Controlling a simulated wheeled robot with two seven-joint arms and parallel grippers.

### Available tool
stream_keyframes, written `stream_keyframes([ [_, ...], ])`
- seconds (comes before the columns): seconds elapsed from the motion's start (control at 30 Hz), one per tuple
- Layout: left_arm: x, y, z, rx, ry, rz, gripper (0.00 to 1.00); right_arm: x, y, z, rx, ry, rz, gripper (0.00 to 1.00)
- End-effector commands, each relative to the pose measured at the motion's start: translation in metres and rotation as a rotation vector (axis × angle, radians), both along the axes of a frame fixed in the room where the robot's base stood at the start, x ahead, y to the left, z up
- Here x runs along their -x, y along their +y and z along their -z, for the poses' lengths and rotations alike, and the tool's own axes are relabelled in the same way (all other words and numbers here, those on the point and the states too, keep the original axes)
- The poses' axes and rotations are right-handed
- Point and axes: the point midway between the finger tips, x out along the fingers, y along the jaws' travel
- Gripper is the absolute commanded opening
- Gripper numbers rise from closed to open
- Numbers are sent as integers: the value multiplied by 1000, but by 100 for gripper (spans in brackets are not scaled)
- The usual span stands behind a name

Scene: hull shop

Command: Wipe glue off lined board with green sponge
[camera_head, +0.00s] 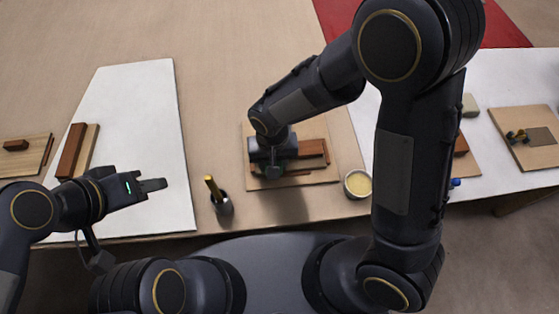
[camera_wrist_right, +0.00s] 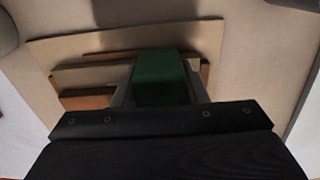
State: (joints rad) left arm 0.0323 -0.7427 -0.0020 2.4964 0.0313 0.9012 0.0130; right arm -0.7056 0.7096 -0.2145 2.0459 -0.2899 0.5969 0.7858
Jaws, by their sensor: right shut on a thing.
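The lined board (camera_head: 325,178) lies flat on the table in front of me, with wooden strips on it. My right gripper (camera_head: 270,172) is over the board, reaching down from above. In the right wrist view it is shut on the green sponge (camera_wrist_right: 161,78), which sits between its fingers over the strips. The board also shows in the right wrist view (camera_wrist_right: 200,38). I cannot tell whether the sponge touches the wood, and no glue can be made out. My left gripper (camera_head: 156,185) is held over the white sheet at the left; its finger gap is not clear.
A dark pot with a brush (camera_head: 221,203) stands left of the board. A bowl of pale yellow stuff (camera_head: 358,184) stands right of it. Wooden blocks on boards (camera_head: 72,150) lie at the left. Another board with small items (camera_head: 530,135) lies far right.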

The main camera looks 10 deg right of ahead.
Motion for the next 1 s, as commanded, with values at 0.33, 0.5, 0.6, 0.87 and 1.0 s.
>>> stream_keyframes([
  [0.33, 0, 0, 3, 0, 0, 0, 36, 1, 18, 1, 0, 1, -2, 21],
  [0.5, 0, 0, 3, 0, 0, 0, 36, 1, 31, 0, 0, 1, -2, 21],
  [0.6, 0, 0, 3, 0, 0, 0, 36, 1, 35, 0, 1, 1, -2, 21],
  [0.87, 0, 0, 6, 0, 0, 0, 36, 1, 20, 2, 0, 1, 3, 21],
  [1.0, 0, 0, 8, 0, 0, 0, 36, 1, 12, 3, 1, 2, 2, 21],
])
